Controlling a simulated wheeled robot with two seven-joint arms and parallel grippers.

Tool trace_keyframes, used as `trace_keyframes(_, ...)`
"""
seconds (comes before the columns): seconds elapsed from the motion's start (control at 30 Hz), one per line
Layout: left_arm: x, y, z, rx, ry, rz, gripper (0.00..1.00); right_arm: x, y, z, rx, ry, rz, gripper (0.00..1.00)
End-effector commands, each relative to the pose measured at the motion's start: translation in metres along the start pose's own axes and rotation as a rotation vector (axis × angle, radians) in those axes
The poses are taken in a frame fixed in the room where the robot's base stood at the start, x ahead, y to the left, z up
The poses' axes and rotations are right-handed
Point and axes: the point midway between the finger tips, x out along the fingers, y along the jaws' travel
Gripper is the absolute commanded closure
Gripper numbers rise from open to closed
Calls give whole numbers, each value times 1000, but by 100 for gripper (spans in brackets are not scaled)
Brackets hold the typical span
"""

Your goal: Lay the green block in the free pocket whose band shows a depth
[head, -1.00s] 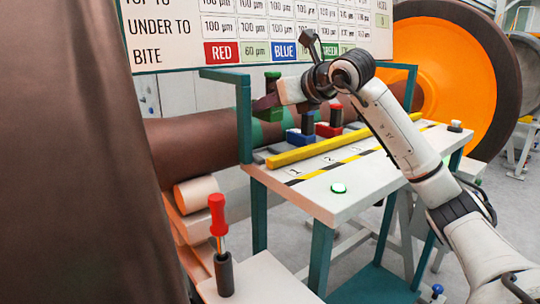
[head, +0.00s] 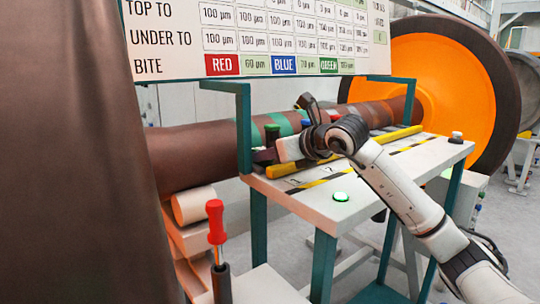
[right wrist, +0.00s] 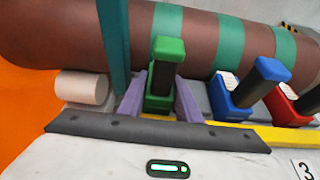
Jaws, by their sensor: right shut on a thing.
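My right gripper (right wrist: 158,98) is shut on the green block (right wrist: 164,72), with a purple finger on each side of its lower part. In the head view the green block (head: 271,133) stands upright at the rear left of the white table (head: 340,193). I cannot tell whether it touches the surface below. A blue block (right wrist: 252,84) and a red block (right wrist: 294,102) stand to its right in the right wrist view. Behind them runs a brown shaft (right wrist: 195,40) with teal bands (right wrist: 229,50). The pocket under the green block is hidden. My left gripper is not in view.
A yellow bar (head: 397,137) runs along the table in front of the blocks. A teal post (head: 243,125) stands close to the left of the green block. A board (head: 190,38) with depth figures hangs above.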

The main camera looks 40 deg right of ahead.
Motion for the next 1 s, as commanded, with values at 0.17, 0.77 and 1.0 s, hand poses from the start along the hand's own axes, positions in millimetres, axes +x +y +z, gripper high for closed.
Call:
trace_keyframes(0.17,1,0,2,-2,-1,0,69,1,0,-1,0,1,0,50)
trace_keyframes(0.77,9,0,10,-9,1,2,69,-40,-1,-3,-3,0,-2,50)
trace_keyframes(1.0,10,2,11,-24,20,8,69,-88,0,-2,-1,-1,-1,50)
